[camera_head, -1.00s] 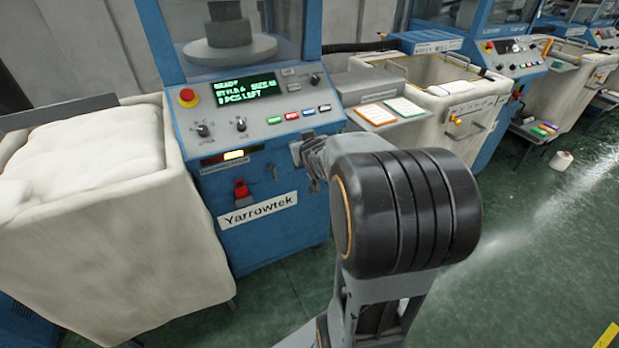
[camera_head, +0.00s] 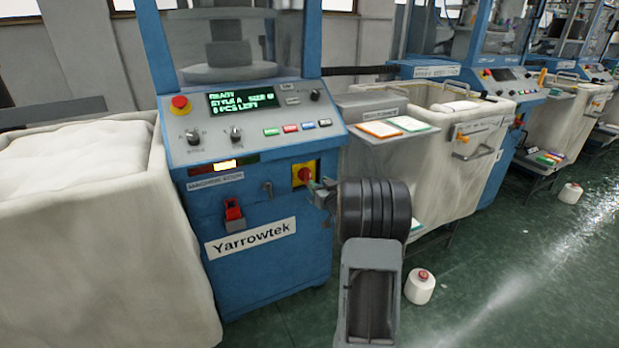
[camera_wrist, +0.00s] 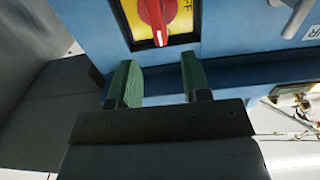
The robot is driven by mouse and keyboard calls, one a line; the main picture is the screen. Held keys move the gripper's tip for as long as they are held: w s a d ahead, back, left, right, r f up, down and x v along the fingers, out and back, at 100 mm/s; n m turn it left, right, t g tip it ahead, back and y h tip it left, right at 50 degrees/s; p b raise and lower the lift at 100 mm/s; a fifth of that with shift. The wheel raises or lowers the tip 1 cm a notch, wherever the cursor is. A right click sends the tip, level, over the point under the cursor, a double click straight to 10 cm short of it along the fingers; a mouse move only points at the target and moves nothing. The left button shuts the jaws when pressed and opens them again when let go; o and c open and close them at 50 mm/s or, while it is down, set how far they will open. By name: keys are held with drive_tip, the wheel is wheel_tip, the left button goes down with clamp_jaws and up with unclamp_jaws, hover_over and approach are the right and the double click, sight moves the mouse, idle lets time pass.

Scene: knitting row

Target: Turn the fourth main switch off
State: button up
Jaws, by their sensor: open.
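The main switch (camera_head: 304,175) is a red rotary handle on a yellow plate, on the front of the blue Yarrowtek machine (camera_head: 270,275). In the wrist view the red handle (camera_wrist: 155,18) has its white-marked tip pointing down the picture, and part of the plate's lettering, "FF", shows beside it. The top of the switch is cut off there. My gripper (camera_wrist: 161,76) is open and empty, its two green fingertips apart from the handle and just below it in that view. In the head view my gripper (camera_head: 320,192) is just right of the switch.
The machine's lit display (camera_head: 243,101) reads READY. A red emergency button (camera_head: 180,103) and a red padlock-like part (camera_head: 232,210) are also on it. Cloth-filled bins stand left (camera_head: 100,230) and right (camera_head: 440,150).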

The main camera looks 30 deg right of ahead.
sight(310, 175)
drive_tip(key=w, duration=0.5)
drive_tip(key=w+d, duration=0.1)
drive_tip(key=w, duration=0.1)
drive_tip(key=shift+w+b, duration=0.35)
drive_tip(key=shift+b, duration=0.05)
clamp_jaws()
